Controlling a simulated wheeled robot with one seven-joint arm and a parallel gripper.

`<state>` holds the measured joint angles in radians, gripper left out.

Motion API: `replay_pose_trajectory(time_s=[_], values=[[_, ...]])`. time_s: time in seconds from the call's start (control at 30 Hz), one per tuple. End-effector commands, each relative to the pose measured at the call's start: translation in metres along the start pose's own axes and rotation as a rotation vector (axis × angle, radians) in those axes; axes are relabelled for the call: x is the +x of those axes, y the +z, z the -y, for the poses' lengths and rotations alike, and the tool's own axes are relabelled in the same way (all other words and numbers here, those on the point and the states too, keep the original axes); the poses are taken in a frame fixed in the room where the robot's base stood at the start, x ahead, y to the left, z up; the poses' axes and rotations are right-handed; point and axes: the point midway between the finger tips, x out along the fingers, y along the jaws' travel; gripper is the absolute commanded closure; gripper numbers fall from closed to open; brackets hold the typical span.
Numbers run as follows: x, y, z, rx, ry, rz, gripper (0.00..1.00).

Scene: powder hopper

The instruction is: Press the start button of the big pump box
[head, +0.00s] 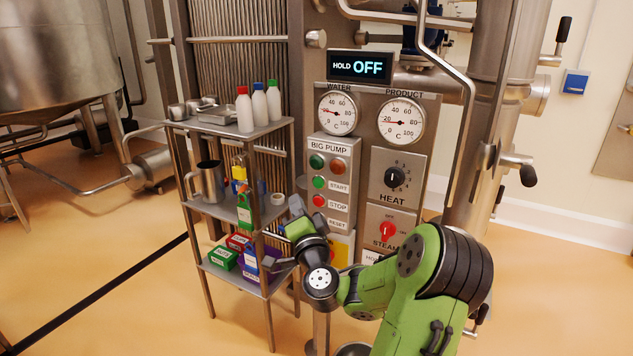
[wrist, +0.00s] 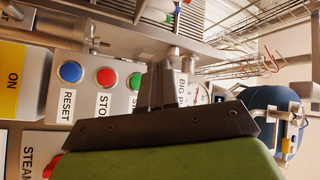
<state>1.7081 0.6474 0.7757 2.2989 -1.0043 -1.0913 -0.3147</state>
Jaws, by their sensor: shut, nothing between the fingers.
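The big pump box (head: 342,150) is a grey panel on the machine front in the head view. Its green start button (head: 319,182) sits beside the START label, below a green lamp and an orange lamp. In the wrist view the green start button (wrist: 136,80) shows beside my fingers, which partly cover it and its label. My gripper (wrist: 158,72) is shut and empty, in front of the panel. In the head view my gripper (head: 297,205) is left of and below the start button. I cannot tell any contact with the button.
The red stop button (head: 319,200) is just below start; the blue reset button (wrist: 70,72) shows in the wrist view. A metal shelf (head: 222,207) with bottles, a jug and boxes stands close on the left. HEAT (head: 395,178) and steam (head: 388,231) knobs are right. The display reads HOLD OFF.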

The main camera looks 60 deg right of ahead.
Motion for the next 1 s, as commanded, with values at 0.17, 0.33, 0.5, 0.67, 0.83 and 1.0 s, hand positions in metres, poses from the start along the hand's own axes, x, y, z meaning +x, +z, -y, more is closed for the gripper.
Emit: replay_pose_trajectory(time_s=[0.17,0.33,0.5,0.67,0.83,1.0], values=[[0.021,-0.017,-0.011,0.002,0.001,-0.001,1.00],[0.036,-0.028,-0.022,-0.002,-0.001,-0.002,1.00],[0.044,-0.032,-0.030,-0.002,0.000,0.001,1.00],[0.045,-0.032,-0.032,-0.002,0.000,0.002,1.00],[0.044,-0.032,-0.032,-0.002,0.000,0.001,1.00],[0.044,-0.032,-0.032,-0.002,0.000,0.001,1.00]])
